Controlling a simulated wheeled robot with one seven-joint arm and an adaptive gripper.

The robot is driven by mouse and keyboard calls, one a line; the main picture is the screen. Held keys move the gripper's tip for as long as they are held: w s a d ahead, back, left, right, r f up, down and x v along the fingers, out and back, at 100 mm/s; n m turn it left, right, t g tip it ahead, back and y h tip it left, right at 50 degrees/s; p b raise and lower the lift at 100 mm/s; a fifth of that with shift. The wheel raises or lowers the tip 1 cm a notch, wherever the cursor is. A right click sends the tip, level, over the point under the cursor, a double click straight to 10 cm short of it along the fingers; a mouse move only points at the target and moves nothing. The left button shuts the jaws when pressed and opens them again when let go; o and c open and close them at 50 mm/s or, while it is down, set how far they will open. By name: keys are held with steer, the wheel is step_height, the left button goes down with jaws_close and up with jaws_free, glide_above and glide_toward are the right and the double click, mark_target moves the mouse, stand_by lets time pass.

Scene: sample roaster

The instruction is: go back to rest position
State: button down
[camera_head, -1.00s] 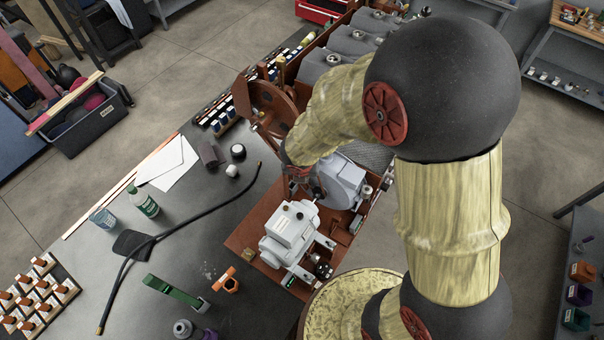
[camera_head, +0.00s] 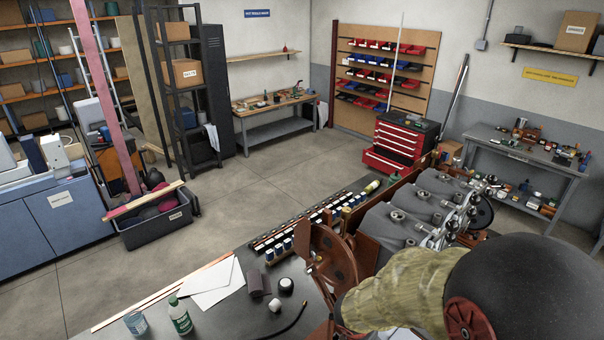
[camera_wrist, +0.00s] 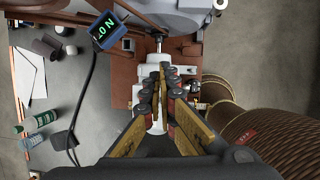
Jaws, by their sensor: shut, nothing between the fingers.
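My gripper (camera_wrist: 164,80) shows in the wrist view with its two fingers meeting at the tips and nothing between them. It hangs above a pale grey motor unit (camera_wrist: 151,123) on the brown machine base (camera_wrist: 120,72). Whether the fingertips touch the unit cannot be told. In the head view my arm fills the lower right, and my gripper is out of sight. The roaster's brown round plate (camera_head: 330,258) stands beside my arm, with grey cylinders (camera_head: 392,228) behind it.
On the bench lie white sheets (camera_head: 212,283), a green bottle (camera_head: 180,316), a glass (camera_head: 136,323) and a black cable (camera_head: 292,322). A small blue display (camera_wrist: 107,30) sits near the gripper in the wrist view. A crate (camera_head: 157,220) stands on open floor at left.

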steer(key=s+d+r+m+g+b, duration=0.1)
steer(key=s+m+b, duration=0.55)
steer(key=m, duration=0.45)
steer(key=s+d+m+g+b, duration=0.1)
steer(key=s+d+m+b, duration=0.1)
steer(key=s+m+b, duration=0.7)
steer(key=f+m+t+b, duration=0.1)
steer(key=m+b, duration=0.1)
steer(key=b, duration=0.3)
steer(key=s+f+m+t+y+b, duration=0.1)
steer(key=f+m+b, duration=0.1)
steer(key=b, duration=0.4)
steer(key=f+m+t+y+b, duration=0.1)
steer(key=f+m+t+b, duration=0.1)
steer(key=b, duration=0.3)
steer(key=shift+s+f+m, duration=0.25)
steer(key=shift+s+m, duration=0.1)
steer(key=shift+m, duration=0.15)
